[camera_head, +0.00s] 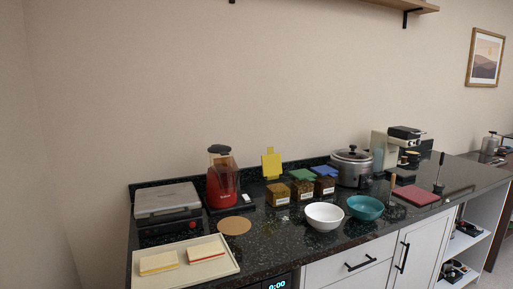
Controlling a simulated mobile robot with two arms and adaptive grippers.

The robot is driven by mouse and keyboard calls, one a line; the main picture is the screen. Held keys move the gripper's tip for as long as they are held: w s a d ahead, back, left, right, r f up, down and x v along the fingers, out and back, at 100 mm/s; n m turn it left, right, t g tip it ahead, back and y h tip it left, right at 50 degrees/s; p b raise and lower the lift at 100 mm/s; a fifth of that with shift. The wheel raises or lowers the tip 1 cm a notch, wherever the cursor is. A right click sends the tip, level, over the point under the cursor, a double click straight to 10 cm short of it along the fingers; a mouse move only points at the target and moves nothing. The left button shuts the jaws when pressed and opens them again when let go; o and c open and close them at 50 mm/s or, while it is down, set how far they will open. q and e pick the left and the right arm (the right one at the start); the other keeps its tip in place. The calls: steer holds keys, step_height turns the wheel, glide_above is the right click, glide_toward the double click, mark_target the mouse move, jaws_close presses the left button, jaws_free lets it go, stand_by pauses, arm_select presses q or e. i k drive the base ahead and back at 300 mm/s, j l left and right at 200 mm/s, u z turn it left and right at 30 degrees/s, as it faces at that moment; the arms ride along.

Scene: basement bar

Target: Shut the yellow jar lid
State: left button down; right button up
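The yellow jar lid (271,165) stands upright, swung open, at the back of a small square jar (278,195). The jar has brown contents and a pale front label, and sits on the dark counter. Two similar jars stand to its right, one with a green lid (303,175) and one with a blue lid (326,171). Both of those lids look lowered or nearly so; their exact angle is hard to tell. Neither of my grippers shows in the head view.
A red blender (221,180) stands left of the jars. A white bowl (324,217) and a teal bowl (365,208) sit in front of them. A cooker (352,167) is behind right. A press grill (168,208) and a cream tray (226,263) are at left.

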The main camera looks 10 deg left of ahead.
mark_target(271, 162)
steer(key=i+j, duration=0.2)
steer(key=i, duration=0.2)
steer(key=i+j+u, duration=0.15)
steer(key=i, duration=0.25)
steer(key=l, duration=0.55)
steer(key=u, duration=0.05)
